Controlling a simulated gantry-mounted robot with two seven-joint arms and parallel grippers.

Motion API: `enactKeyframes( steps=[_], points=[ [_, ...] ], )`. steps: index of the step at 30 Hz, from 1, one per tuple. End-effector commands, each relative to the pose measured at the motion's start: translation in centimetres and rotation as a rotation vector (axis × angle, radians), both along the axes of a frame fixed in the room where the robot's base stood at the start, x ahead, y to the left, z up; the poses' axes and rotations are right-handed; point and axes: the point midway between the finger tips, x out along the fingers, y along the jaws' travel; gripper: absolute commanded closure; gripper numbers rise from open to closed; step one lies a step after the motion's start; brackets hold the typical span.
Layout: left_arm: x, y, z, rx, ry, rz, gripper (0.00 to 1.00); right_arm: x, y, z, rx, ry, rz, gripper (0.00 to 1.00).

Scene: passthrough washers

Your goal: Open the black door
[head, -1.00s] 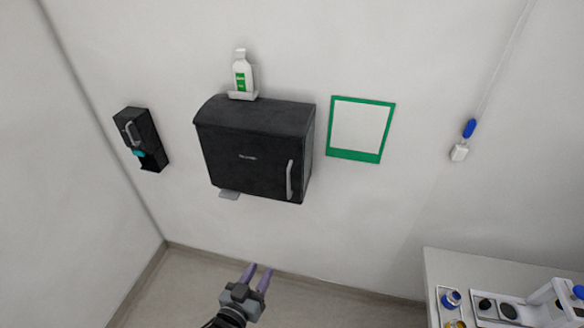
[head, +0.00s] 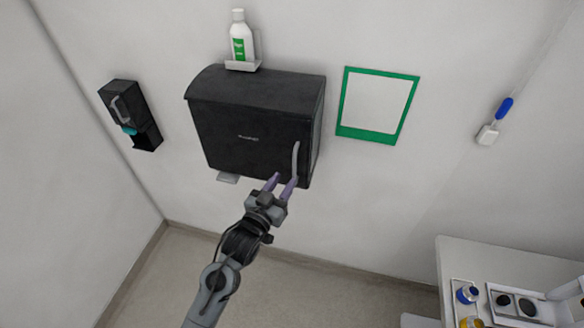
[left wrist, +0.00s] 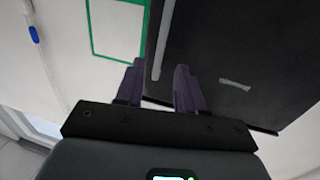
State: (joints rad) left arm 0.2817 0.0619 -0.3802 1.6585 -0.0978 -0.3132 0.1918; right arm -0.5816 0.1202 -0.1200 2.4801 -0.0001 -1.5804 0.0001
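A black wall cabinet with a black door (head: 245,135) hangs on the wall in the head view. The door looks shut. Its grey vertical handle (head: 296,162) is at the door's right side. My left gripper (head: 282,182) has purple fingers, spread apart and empty, just below the handle's lower end in the head view. In the left wrist view the two fingertips (left wrist: 160,68) point at the black door (left wrist: 235,60), with the pale handle (left wrist: 164,40) ahead between them. The handle does not appear gripped. My right gripper is not in view.
A white bottle (head: 241,40) stands on a small shelf above the cabinet. A black dispenser (head: 131,113) is on the wall at left, and a green frame (head: 377,105) at right. A white table (head: 480,257) with lab items stands at lower right.

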Motion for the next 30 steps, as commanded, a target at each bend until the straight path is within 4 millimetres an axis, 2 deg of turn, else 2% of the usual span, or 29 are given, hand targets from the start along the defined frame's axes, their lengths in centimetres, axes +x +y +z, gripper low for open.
enactKeyframes(
  steps=[6,12,26,27,30],
  points=[
    [3.0,-1.6,0.2,0.000,-0.002,-0.001,0.62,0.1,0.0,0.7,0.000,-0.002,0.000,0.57],
    [4.8,-2.3,0.1,0.000,-0.001,0.000,0.62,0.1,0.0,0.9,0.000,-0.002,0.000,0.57],
    [5.5,-2.7,0.0,0.000,0.000,0.000,0.62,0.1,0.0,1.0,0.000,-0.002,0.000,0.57],
    [5.5,-2.7,0.0,0.000,0.000,0.000,0.63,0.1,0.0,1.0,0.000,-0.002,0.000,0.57],
    [5.5,-2.7,0.0,0.000,0.000,0.000,0.79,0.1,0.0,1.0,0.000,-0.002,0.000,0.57]
  ],
)
